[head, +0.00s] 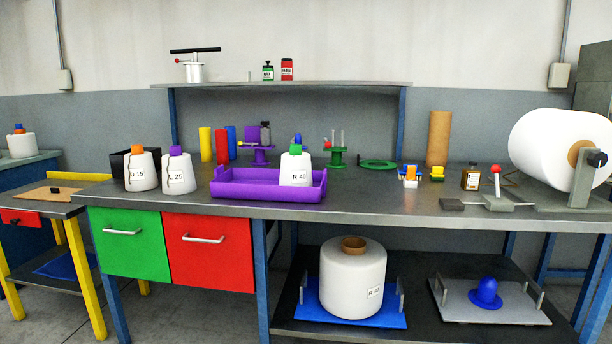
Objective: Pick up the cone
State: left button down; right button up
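Several white yarn cones are in the head view. One with an orange top, labelled with what looks like "G 15" (142,171), stands upright at the bench's left end. Beside it stands one with a purple top labelled "L 25" (178,173). A smaller white cone with an orange and blue top (20,145) stands on a surface at the far left. Neither gripper is in view.
Coloured tubes (206,144) and small stands line the back. A large white bobbin (352,285) is on the lower shelf. Green (130,252) and red (210,262) drawers are shut.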

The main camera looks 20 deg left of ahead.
aim_at(178, 177)
jog(key=u, duration=1.4)
jog(key=z, duration=0.55)
jog(key=i+j+z, duration=0.2)
jog(key=z, duration=0.15)
jog(key=i+j+z, duration=0.15)
jog(key=j+z, duration=0.15)
jog(key=i+j+z, duration=0.1)
jog(key=j+z, duration=0.25)
jog(key=i+j+z, duration=0.2)
jog(key=j, duration=0.35)
jog(key=j+z, duration=0.15)
jog(key=j, duration=0.4)
jog(key=i+j, duration=0.1)
jog(key=j, duration=0.45)
jog(key=i+j+z, duration=0.1)
jog(key=j, duration=0.45)
